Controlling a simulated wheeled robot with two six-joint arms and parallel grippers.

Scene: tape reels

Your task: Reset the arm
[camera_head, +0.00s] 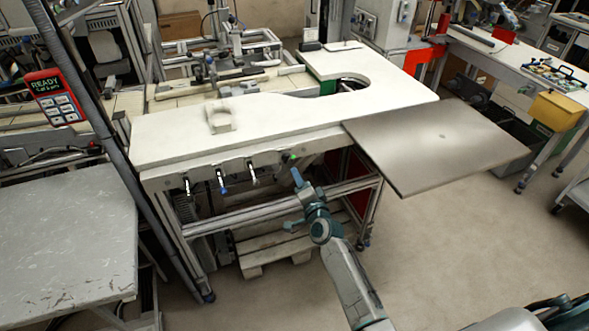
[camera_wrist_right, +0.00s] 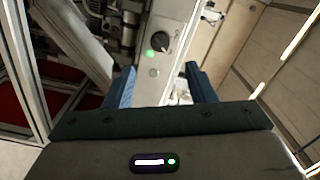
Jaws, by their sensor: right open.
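My right arm reaches up from the bottom of the head view. Its gripper (camera_head: 298,178) is in front of the white workbench (camera_head: 300,115), just below the bench's front edge. In the right wrist view the two blue fingers (camera_wrist_right: 161,85) stand apart with nothing held between them. Beyond them is the bench's front panel with a dark round knob (camera_wrist_right: 161,42) and a lit green light (camera_wrist_right: 150,53). My left gripper does not show.
A grey metal plate (camera_head: 440,145) juts from the bench's right side. A small white holder (camera_head: 220,119) stands on the bench. A scratched grey table (camera_head: 65,240) is at left. A yellow box (camera_head: 556,111) is at far right. Open floor lies at lower right.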

